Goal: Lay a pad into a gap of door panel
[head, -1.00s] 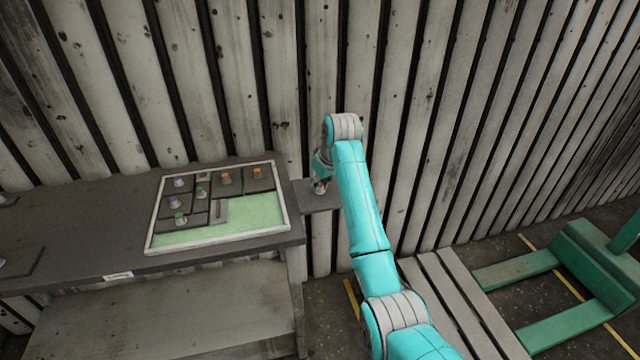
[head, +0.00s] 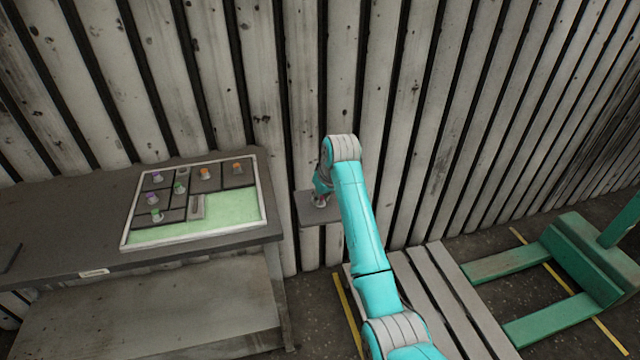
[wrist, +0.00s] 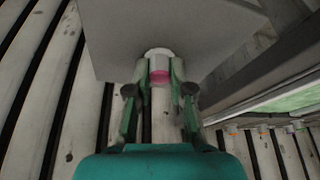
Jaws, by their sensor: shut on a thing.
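My gripper (head: 321,199) is shut on the knob of a grey pad (head: 306,211). It holds the flat pad in the air, just right of the table's end. In the wrist view the fingers (wrist: 159,80) clasp a white knob with a pink band, and the grey pad (wrist: 110,45) lies beyond them. The door panel (head: 262,208) is a white-framed tray on the table. Grey pads with purple, green and orange knobs fill its back and left. Bare green floor (head: 230,206) shows at its right and along its front.
The dark table (head: 60,225) carries the panel near its right end. A ribbed wall (head: 300,90) stands close behind the held pad. A slatted pallet (head: 450,300) and a green forked frame (head: 585,265) stand on the floor at right.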

